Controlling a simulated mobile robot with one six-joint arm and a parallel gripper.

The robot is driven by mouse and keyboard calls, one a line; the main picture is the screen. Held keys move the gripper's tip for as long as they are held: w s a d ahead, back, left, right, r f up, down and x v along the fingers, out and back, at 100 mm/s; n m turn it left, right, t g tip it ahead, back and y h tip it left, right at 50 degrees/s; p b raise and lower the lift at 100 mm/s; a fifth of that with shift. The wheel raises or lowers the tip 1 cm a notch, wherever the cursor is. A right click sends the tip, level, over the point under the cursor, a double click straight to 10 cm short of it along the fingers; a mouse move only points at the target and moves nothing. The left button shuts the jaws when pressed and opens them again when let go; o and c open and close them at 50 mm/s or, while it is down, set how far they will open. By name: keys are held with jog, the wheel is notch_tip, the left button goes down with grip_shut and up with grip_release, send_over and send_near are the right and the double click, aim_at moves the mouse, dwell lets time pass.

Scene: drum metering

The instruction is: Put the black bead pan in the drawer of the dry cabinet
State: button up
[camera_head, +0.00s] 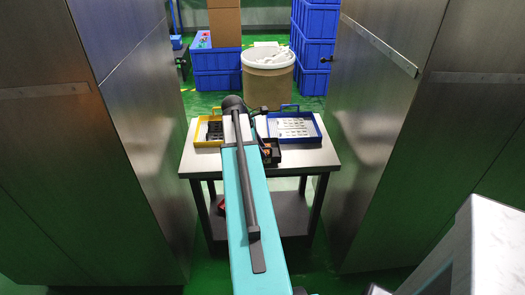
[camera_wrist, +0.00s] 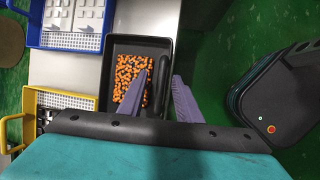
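The black bead pan (camera_wrist: 122,48) holds orange beads and sits on the light table top. It also shows in the head view (camera_head: 271,157), partly hidden by my arm. A black bar-like grip (camera_wrist: 160,82) runs along the pan's right side. My gripper (camera_wrist: 156,103) has its two purple fingers spread apart, the left over the pan's beads and the right beyond the pan's right edge. The grip lies between them; I see no finger touching it, but height is hard to judge. The fingertips are hidden in the head view. No drawer or clearly identifiable dry cabinet shows.
A blue tray (camera_head: 316,139) and a yellow tray (camera_head: 200,135) stand on the table (camera_head: 205,165) beside the pan. Tall metal walls (camera_head: 125,60) rise on both sides. A large drum (camera_head: 268,85) and blue crates (camera_head: 217,80) stand behind. Green floor shows around the table.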

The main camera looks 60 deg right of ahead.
jog(key=shift+c, duration=0.4)
grip_shut()
dwell(0.9)
